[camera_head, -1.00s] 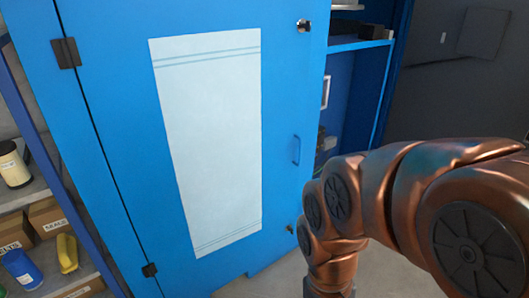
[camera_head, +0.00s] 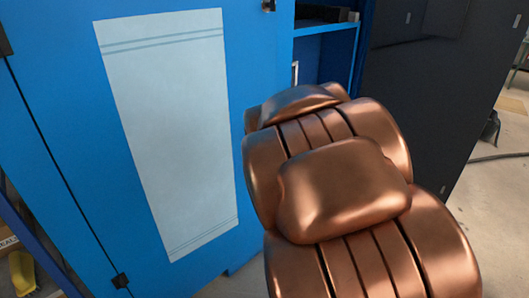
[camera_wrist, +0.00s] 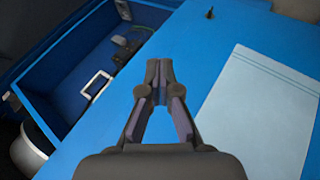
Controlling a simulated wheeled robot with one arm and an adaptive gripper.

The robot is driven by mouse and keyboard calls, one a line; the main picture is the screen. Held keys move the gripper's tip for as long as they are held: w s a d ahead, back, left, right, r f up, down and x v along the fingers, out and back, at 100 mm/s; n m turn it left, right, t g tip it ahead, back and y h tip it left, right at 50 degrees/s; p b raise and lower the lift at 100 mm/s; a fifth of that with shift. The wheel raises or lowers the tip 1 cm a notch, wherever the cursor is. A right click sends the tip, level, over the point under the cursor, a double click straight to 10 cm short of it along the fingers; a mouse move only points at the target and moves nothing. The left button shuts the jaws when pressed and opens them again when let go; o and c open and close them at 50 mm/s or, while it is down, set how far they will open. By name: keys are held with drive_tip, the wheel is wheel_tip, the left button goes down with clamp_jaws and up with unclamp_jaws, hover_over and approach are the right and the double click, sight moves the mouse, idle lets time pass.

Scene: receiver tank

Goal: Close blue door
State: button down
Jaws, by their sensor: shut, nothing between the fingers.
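The blue door (camera_head: 80,100) with a pale sheet on its face fills the left of the head view. It is hinged on its left. Its free right edge stands apart from the blue cabinet (camera_head: 325,60), whose shelf shows beyond it, so it is open. My arm covers the lower free edge and hides the door handle. In the wrist view my gripper (camera_wrist: 159,72) is shut and empty, in front of the blue door (camera_wrist: 190,55), near its free edge. Whether the fingertips touch the door I cannot tell. The open cabinet inside (camera_wrist: 65,90) shows on the left.
A dark grey cabinet (camera_head: 410,100) stands right of the blue one. Open pale floor (camera_head: 495,210) lies at the far right. A shelf with a yellow item (camera_head: 22,272) is at the lower left.

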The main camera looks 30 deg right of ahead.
drive_tip(key=w+d+n+t+b, duration=0.3)
drive_tip(key=w+d+n+t, duration=0.4)
drive_tip(key=w+d, duration=0.25)
drive_tip(key=w+a+f+n+t+y+b, duration=0.25)
drive_tip(key=a+f+n+t+y, duration=0.2)
drive_tip(key=n+y, duration=0.45)
drive_tip(key=w+a+n+b, duration=0.1)
drive_tip(key=w+a+b, duration=0.1)
drive_tip(key=w, duration=1.1)
drive_tip(key=shift+r, duration=0.25)
drive_tip(key=shift+w+t, duration=0.15)
drive_tip(key=shift+t, duration=0.1)
